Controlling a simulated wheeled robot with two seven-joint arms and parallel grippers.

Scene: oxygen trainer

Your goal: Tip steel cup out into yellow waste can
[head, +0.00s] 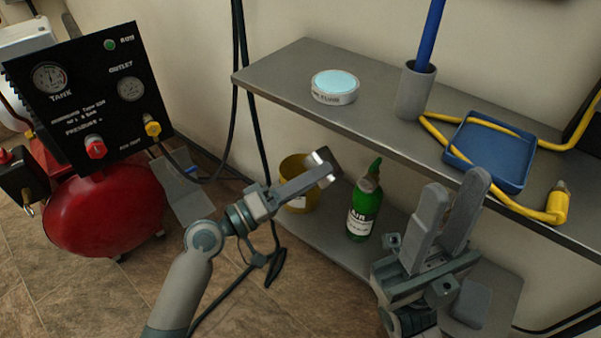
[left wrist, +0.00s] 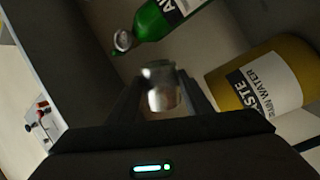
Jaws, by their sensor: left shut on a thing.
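The steel cup (head: 320,157) is a small shiny thing, mostly hidden by my left gripper (head: 324,169). That gripper is shut on it, and the cup (left wrist: 160,90) shows between the fingers in the left wrist view. I cannot tell its tilt or contents. The yellow waste can (head: 287,171) stands on the lower shelf, partly behind my left gripper in the head view. In the left wrist view the can (left wrist: 286,62) is right of the fingers, its label reading WASTE. My right gripper (head: 457,185) is open and empty in front of the shelf.
A green bottle (head: 361,212) stands close to the can on the lower shelf. The upper shelf (head: 300,62) overhangs, with a white round tub (head: 334,97), grey holder (head: 414,92), blue tray (head: 468,159) and yellow hose (head: 511,206). A red tank (head: 105,210) stands left.

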